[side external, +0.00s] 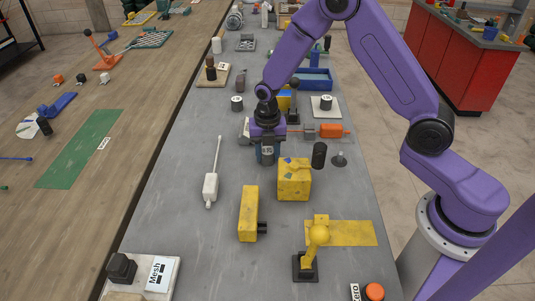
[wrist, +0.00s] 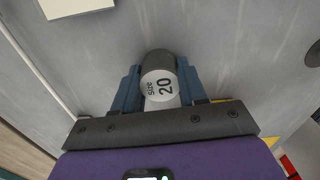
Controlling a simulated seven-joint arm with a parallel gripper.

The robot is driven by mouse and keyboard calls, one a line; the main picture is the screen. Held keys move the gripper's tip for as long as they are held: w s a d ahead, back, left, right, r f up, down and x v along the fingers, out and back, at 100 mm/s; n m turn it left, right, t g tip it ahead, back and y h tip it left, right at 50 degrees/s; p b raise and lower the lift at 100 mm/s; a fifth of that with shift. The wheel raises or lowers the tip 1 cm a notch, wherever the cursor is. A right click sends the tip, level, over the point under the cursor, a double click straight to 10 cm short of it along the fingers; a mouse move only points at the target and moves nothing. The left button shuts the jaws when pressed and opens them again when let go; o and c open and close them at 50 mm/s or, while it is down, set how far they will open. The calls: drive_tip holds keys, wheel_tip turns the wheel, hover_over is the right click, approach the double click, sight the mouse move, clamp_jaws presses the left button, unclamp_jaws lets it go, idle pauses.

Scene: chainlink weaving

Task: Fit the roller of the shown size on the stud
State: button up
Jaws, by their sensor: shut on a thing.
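My gripper (side external: 267,158) points down over the grey table, its blue fingers shut on a roller. In the wrist view the fingers of my gripper (wrist: 158,88) clasp the dark roller (wrist: 157,62), whose white end face reads "Size 20". A grey round base with a short upright peg (side external: 339,159), perhaps the stud, stands right of my gripper. A black cylinder (side external: 319,154) stands beside it on its left. Black rollers with white tops stand on the bare table (side external: 237,103) and on a white plate (side external: 326,101). I cannot read their sizes.
A yellow block (side external: 294,181) stands close below my gripper in the side view. A white tool with a thin rod (side external: 211,185) lies to the left. A grey and orange tool (side external: 331,131) lies behind.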

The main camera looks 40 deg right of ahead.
sight(269, 150)
drive_tip(key=shift+r, duration=0.1)
drive_tip(key=r, duration=0.9)
drive_tip(key=shift+s+d+r, duration=0.1)
drive_tip(key=shift+d+r, duration=0.1)
drive_tip(key=shift+r, duration=0.05)
drive_tip(key=s+d+m, duration=0.1)
drive_tip(key=s+d, duration=1.3)
drive_tip(key=shift+d+r, duration=0.4)
drive_tip(key=shift+r, duration=0.05)
drive_tip(key=shift+s, duration=0.1)
drive_tip(key=shift+f, duration=2.8)
drive_tip(key=shift+f, duration=2.55)
